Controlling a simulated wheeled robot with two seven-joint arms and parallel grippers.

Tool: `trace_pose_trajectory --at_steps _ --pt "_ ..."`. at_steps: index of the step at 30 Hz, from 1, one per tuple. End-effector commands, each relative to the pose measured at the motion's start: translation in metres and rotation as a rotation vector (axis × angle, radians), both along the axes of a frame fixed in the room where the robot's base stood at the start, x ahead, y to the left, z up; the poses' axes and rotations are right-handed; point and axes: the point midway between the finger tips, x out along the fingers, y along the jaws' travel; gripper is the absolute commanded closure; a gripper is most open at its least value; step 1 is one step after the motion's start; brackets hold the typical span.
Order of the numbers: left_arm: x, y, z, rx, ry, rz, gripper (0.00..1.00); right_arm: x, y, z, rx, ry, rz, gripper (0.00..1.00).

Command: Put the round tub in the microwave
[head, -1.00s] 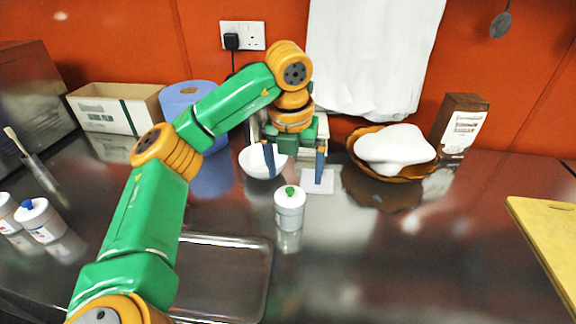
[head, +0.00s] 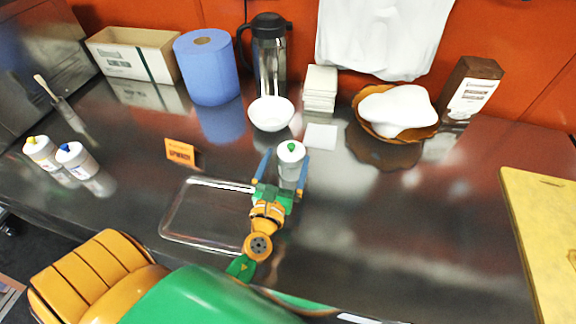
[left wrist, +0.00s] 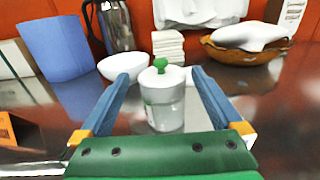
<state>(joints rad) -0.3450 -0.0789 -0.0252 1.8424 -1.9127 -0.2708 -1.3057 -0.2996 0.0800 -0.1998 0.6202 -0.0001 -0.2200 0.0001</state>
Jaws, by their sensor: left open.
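The round tub (head: 290,160) is white with a green knob on its lid and stands upright on the steel counter. In the left wrist view the tub (left wrist: 164,98) stands between the blue fingers. My left gripper (head: 284,165) is open, low over the counter, with one finger on each side of the tub. I cannot tell whether either finger touches it. A dark steel box-like appliance (head: 38,55) at the far left may be the microwave; its front is not clear. My right gripper is not in view.
A steel tray (head: 208,218) lies left of my left gripper. An orange sign (head: 181,152), two white bottles (head: 76,158), a white bowl (head: 270,114), a blue roll (head: 207,68) and a black flask (head: 269,58) stand around.

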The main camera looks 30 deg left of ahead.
Motion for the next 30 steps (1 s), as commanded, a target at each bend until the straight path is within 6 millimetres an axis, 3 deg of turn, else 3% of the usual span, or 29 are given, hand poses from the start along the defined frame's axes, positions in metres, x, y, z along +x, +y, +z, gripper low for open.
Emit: trace_pose_trajectory --at_steps 1,5,7,18,25,26,30 --pt "0.001 0.0 -0.029 0.004 0.002 -0.004 0.0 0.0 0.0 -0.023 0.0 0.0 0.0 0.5" --pt "0.001 -0.001 -0.057 0.002 0.001 -0.006 0.0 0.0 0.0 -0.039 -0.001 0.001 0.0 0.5" --pt "0.012 0.002 -0.047 0.001 -0.004 -0.004 0.0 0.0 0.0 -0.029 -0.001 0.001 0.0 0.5" --pt "0.071 0.017 -0.047 -0.001 -0.003 -0.005 0.0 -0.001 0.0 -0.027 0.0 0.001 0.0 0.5" --pt "0.074 0.018 -0.047 -0.004 -0.002 -0.006 0.0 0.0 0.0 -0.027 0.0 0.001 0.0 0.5" --pt "0.074 0.018 -0.047 -0.004 -0.002 -0.006 0.05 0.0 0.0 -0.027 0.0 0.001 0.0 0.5" --pt "0.074 0.017 -0.047 -0.004 -0.002 -0.006 0.43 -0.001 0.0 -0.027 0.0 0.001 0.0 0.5"
